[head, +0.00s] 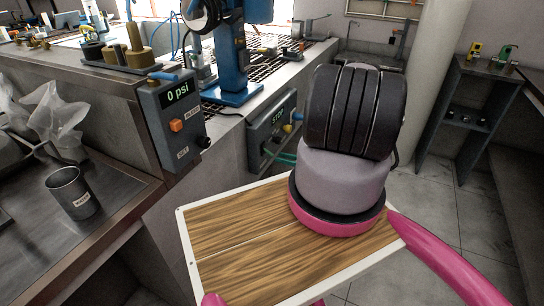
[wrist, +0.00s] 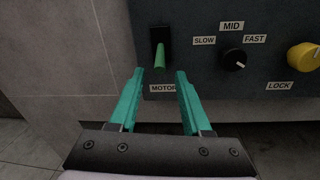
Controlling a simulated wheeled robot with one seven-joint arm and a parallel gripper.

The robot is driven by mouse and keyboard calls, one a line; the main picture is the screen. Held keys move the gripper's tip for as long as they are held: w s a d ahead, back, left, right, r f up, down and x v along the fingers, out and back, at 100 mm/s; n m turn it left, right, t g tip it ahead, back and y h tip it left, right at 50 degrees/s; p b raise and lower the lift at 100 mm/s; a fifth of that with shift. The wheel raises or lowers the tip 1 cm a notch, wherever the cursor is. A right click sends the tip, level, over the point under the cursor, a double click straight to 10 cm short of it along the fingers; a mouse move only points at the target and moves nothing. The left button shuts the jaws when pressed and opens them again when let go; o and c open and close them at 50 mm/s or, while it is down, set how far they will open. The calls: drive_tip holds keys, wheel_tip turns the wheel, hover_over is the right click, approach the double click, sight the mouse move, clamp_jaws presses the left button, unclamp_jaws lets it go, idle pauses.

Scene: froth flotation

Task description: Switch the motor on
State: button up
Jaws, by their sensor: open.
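In the wrist view, the motor switch (wrist: 159,57) is a green toggle lever on a black plate, above a label reading MOTOR. The lever hangs downward toward the camera. My gripper (wrist: 159,74) is open and empty, its two teal fingers apart below and on either side of the lever. The fingertips do not appear to touch it. In the head view, the dark control box (head: 264,122) has a small display that seems to read STOP. My arm hides most of the gripper there; a bit of teal finger shows below the box.
A black speed knob (wrist: 233,60) marked SLOW, MID and FAST sits right of the switch. A yellow knob (wrist: 303,57) marked LOCK is farther right. A pressure box (head: 175,115) reading 0 psi stands left. A metal cup (head: 73,193) is on the left bench.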

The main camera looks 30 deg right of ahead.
sight(272, 155)
drive_tip(key=shift+x, duration=2.6)
clamp_jaws()
